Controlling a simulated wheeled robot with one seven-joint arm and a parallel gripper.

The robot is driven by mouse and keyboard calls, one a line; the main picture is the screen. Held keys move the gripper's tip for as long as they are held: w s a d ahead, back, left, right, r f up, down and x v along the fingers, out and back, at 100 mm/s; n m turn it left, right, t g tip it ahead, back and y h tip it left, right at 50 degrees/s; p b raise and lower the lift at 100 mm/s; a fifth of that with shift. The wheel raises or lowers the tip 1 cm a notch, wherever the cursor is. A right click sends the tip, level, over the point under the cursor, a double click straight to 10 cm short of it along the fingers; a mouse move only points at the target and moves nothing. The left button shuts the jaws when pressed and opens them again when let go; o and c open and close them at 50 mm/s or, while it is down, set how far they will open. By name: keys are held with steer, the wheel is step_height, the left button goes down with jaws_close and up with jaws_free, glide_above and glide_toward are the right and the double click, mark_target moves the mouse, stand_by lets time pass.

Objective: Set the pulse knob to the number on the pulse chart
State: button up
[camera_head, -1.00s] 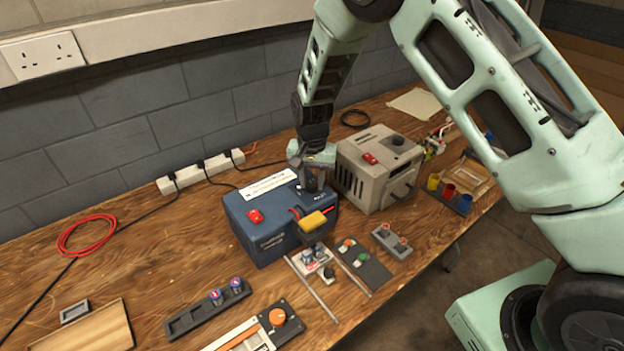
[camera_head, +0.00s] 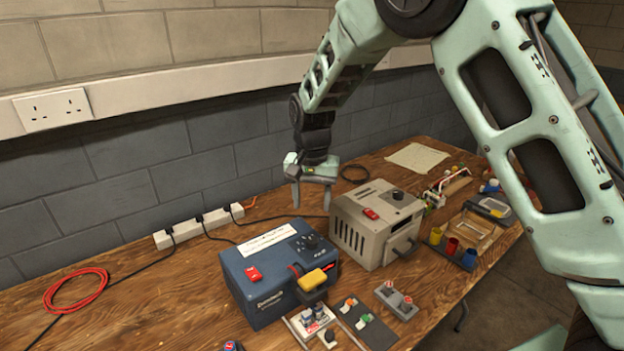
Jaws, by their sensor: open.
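The blue charger box (camera_head: 262,299) stands on the bench. A dark round knob (camera_head: 311,241) is on its top face; the small lettering by it and the knob's setting are too small to read. A white printed label (camera_head: 268,239) lies along the box's back top edge, its print unreadable. I cannot tell which sheet is the pulse chart. My gripper (camera_head: 312,205) points down with its two fingers apart and nothing between them. In the picture it is just above the knob and clear of it.
A grey box (camera_head: 376,236) with a red switch and a black knob stands close on the right. A yellow-handled connector (camera_head: 312,279) is at the blue box's front. Small switch blocks (camera_head: 396,300) lie in front. A pale sheet (camera_head: 418,157) lies at the back.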

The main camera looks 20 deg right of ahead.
step_height(320, 180, up, 6)
steer(key=shift+r, duration=0.25)
stand_by(0.4)
steer(key=s+a+r+n+y, duration=0.1)
steer(key=s+a+n, duration=0.25)
steer(key=s, duration=0.55)
steer(key=s+a+r+n, duration=0.1)
steer(key=s+a+n, duration=0.25)
steer(key=s, duration=0.65)
steer(key=s+d+f+n, duration=0.1)
steer(key=s+n, duration=0.5)
steer(key=s, duration=0.9)
steer(key=shift+s+d+f, duration=0.15)
steer(key=shift+d+f, duration=0.05)
steer(key=shift+f, duration=0.5)
